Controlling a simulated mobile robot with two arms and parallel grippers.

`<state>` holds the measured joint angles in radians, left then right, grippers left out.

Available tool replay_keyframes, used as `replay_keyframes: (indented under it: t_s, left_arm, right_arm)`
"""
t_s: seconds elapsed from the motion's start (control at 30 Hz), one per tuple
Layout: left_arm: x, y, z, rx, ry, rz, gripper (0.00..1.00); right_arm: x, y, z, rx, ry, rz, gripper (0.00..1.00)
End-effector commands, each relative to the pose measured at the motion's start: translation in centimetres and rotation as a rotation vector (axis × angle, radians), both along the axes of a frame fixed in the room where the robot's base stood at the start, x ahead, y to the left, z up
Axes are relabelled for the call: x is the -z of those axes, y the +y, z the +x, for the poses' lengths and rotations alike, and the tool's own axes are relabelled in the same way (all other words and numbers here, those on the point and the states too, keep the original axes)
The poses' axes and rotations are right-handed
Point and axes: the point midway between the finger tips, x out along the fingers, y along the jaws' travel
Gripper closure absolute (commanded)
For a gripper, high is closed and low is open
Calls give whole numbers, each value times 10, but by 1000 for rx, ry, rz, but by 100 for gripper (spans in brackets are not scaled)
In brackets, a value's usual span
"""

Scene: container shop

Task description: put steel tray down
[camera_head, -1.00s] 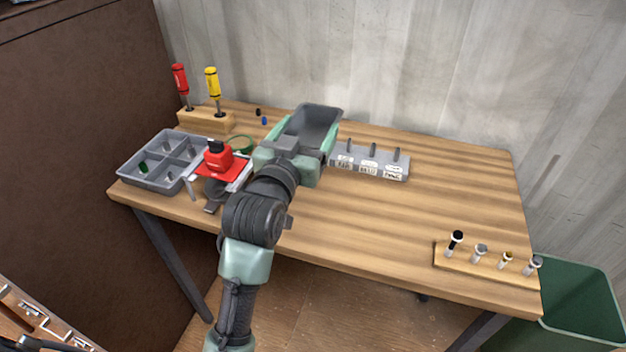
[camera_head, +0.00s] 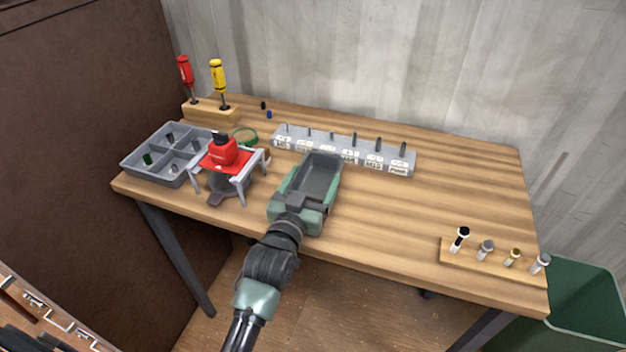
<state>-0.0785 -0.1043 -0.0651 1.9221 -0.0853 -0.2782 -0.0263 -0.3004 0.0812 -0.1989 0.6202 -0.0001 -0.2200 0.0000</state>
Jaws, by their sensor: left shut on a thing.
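My left gripper (camera_head: 312,187) reaches in from the front edge. The tray looks empty inside. It is low over the bench top, in front of the labelled bit rack; I cannot tell if its underside touches the wood. My right gripper is not in view.
The grey bit rack (camera_head: 392,163) stands just behind the tray. A red-topped stand (camera_head: 222,156) and a grey compartment tray (camera_head: 157,158) are to the left. A screwdriver block (camera_head: 207,109) is at the back left. A peg strip (camera_head: 485,264) lies front right; the bench between is clear.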

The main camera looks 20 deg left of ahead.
Motion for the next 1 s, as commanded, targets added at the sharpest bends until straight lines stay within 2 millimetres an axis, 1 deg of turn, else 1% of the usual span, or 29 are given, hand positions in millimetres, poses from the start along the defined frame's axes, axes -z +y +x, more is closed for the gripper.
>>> replay_keyframes:
  t_s: [0.13, 0.23, 0.27, 0.3, 0.33, 0.6, 0.7, 0.73, 0.87, 1.0]
  left_arm:
    - [-2, 0, 0, 0, -3, 0, 74]
    - [1, 0, 0, 0, -3, 0, 74]
    - [2, 0, 0, 0, -1, 0, 20]
    - [2, 0, 0, 0, -1, 0, 9]
    - [2, 0, 0, 0, -1, 0, 1]
    - [2, 0, 0, 0, 0, 1, 1]
    - [-2, 0, 0, 0, -1, 1, 1]
    - [-1, 0, -2, 0, 1, 1, 1]
    - [1, 1, -21, 0, 2, 1, 1]
    - [2, 1, -52, 1, 3, 1, 1]
  right_arm:
    - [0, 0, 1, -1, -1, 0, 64]
    - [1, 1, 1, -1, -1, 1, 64]
    - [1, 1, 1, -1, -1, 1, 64]
    - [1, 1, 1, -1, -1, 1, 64]
    - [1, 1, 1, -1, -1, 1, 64]
    - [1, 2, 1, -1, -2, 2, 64]
    - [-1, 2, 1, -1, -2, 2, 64]
    - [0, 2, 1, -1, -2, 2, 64]
    - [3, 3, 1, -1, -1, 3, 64]
    - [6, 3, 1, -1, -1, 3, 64]
